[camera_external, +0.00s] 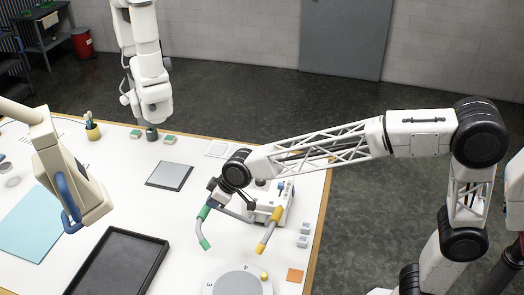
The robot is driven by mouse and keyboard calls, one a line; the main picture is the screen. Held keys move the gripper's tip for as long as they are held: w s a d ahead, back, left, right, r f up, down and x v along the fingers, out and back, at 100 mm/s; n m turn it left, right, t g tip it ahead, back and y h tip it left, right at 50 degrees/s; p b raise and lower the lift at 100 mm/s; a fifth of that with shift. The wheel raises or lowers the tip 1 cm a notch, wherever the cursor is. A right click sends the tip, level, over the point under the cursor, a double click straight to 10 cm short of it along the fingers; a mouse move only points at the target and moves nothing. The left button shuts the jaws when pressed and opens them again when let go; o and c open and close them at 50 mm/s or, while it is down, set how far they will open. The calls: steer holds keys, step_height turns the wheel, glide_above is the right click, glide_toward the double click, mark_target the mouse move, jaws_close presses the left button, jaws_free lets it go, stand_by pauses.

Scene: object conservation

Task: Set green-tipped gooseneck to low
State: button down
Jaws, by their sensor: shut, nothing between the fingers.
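The green-tipped gooseneck (204,228) is a grey, bent tube with a green collar at its upper end and a green tip at its lower end. It hangs down at the left of a white box-like device (284,206), its tip above the white table. A matching yellow-tipped gooseneck (268,232) hangs at the right. My gripper (213,191) is at the end of the white truss arm, close above the green collar. It is shut and empty. The small view does not show whether it touches the collar. My wrist hides part of the device.
A round numbered disc (238,283) stands in front of the goosenecks. A black tray (120,266) lies at front left and a grey pad (169,176) behind it.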

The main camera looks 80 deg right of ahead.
mark_target(205, 210)
steer(key=shift+x, duration=1.5)
steer(key=shift+w+f, duration=0.1)
steer(key=shift+w, duration=0.05)
